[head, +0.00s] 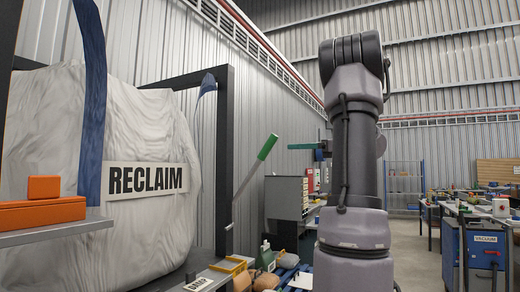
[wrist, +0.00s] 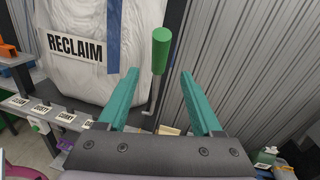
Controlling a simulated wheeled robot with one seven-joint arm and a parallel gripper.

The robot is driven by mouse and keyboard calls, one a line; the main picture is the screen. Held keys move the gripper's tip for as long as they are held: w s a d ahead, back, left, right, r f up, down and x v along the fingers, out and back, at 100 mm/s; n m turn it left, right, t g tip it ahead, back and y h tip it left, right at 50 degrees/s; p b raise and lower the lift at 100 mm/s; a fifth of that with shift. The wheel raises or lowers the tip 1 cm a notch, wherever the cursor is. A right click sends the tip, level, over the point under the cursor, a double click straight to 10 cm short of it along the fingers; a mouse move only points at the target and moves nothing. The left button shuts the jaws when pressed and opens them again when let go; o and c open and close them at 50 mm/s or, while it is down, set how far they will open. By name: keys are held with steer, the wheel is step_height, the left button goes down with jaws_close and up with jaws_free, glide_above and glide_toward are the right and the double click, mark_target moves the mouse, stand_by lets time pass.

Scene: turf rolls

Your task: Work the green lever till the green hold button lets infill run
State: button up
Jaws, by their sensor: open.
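The green lever (head: 267,147) has a green handle on a thin grey shaft that leans up and right beside the black frame. In the wrist view the green handle (wrist: 160,50) stands upright beyond my fingers, lined up with the gap between them. My gripper (wrist: 160,73) is open and empty, with teal fingers on either side of the gap. No contact with the handle shows. In the head view one teal finger (head: 301,146) points left toward the handle, with a gap between. I cannot make out the green hold button or its state for certain.
A big white bag marked RECLAIM (head: 148,179) hangs in a black frame (head: 224,160) left of the lever. An orange box (head: 42,213) sits on a grey shelf (head: 50,233). A labelled ledge (wrist: 62,117) runs below the bag. A corrugated wall stands behind.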

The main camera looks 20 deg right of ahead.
mark_target(269, 151)
steer(key=x, duration=1)
steer(key=shift+w+a, duration=0.1)
steer(key=shift+a, duration=0.1)
jaws_close()
stand_by(1.0)
